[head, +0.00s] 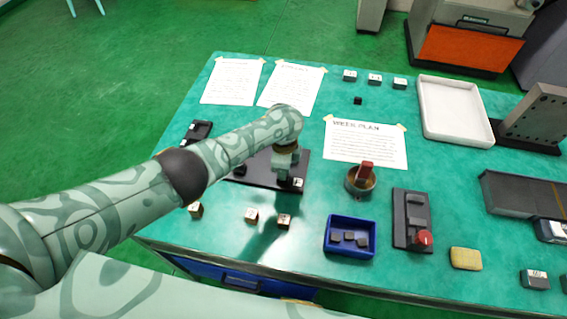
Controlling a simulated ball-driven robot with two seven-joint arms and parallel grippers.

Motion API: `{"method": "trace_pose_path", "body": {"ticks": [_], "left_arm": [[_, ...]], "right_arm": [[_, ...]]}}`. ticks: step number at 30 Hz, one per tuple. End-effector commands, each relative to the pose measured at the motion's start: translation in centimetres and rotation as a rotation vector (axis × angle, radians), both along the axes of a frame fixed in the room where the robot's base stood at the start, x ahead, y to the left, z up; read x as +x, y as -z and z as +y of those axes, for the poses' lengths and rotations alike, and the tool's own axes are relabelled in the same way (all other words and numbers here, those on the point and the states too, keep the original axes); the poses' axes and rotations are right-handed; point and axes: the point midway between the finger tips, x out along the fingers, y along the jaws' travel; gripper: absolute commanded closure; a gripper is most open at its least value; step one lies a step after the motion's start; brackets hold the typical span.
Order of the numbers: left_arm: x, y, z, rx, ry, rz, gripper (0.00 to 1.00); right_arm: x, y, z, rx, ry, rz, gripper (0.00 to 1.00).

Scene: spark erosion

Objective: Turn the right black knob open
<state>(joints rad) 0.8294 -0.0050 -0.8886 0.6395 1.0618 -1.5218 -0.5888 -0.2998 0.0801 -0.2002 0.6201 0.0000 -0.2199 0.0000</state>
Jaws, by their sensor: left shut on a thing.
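A dark plate (262,178) lies on the green table near its left part. A small black knob (240,170) shows on the left of this plate, partly behind my arm. My left gripper (284,172) points down over the right part of the plate and is shut on the right black knob. That knob is mostly hidden by the fingers, so its turn angle cannot be made out. A small labelled block (298,183) sits just right of the fingers. My right gripper is not in view.
Small labelled cubes (252,215) lie in front of the plate. To the right are a round pot with a red handle (361,179), a blue tray (328,246) with dark pieces, and a switch box with a red button (424,238). A white tray (432,92) stands behind.

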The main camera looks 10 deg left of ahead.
Motion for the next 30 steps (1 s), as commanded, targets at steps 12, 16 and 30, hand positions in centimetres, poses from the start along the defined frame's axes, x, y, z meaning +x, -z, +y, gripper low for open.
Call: {"method": "trace_pose_path", "body": {"ticks": [12,16,30], "left_arm": [[0.0,0.0,-0.1,-0.003,-0.394,0.003,0.92],[0.0,0.0,-0.1,-0.002,-0.517,0.004,0.92],[0.1,0.0,-0.1,-0.002,-0.912,0.004,0.92]], "right_arm": [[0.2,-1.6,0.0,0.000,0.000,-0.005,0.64],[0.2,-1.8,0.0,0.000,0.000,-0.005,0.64],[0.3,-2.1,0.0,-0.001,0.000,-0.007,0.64]]}}
